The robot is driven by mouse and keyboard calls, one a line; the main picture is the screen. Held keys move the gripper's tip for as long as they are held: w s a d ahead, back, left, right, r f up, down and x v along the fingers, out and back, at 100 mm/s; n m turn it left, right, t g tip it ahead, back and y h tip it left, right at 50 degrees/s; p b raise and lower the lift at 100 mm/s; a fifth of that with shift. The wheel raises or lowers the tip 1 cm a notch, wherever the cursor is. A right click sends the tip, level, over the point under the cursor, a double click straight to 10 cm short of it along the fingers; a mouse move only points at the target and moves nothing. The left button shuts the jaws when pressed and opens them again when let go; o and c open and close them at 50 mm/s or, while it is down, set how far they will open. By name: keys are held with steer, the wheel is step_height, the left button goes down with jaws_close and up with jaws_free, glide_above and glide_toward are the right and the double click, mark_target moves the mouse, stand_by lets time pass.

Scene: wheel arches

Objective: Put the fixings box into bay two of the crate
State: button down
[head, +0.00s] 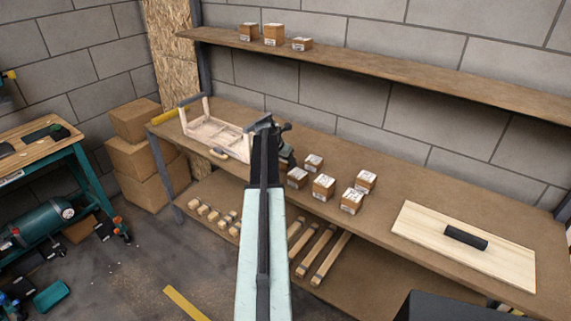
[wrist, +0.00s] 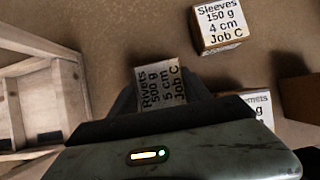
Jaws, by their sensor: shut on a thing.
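My gripper (wrist: 160,98) is shut on a small cardboard box (wrist: 162,82) with a white label reading Rivets, 500 g, 5 cm, Job C. In the head view my arm hides most of the gripper, and I cannot pick out the held box there. The pale wooden crate (head: 213,133) stands on the bench to the left of my gripper. The crate's wall and part of its inside also show at the left of the wrist view (wrist: 67,96), apart from the held box. No bay numbers are readable.
Several labelled boxes (head: 323,187) stand on the bench right of my arm. In the wrist view a Sleeves box (wrist: 219,28) and a partly hidden box (wrist: 255,104) are close by. A board with a dark roll (head: 465,237) lies farther right. A shelf (head: 370,67) runs above.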

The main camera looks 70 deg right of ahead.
steer(key=shift+r, duration=0.1)
step_height(320, 180, up, 10)
steer(key=p, duration=1)
steer(key=shift+s+d, duration=0.1)
steer(key=shift+s, duration=0.05)
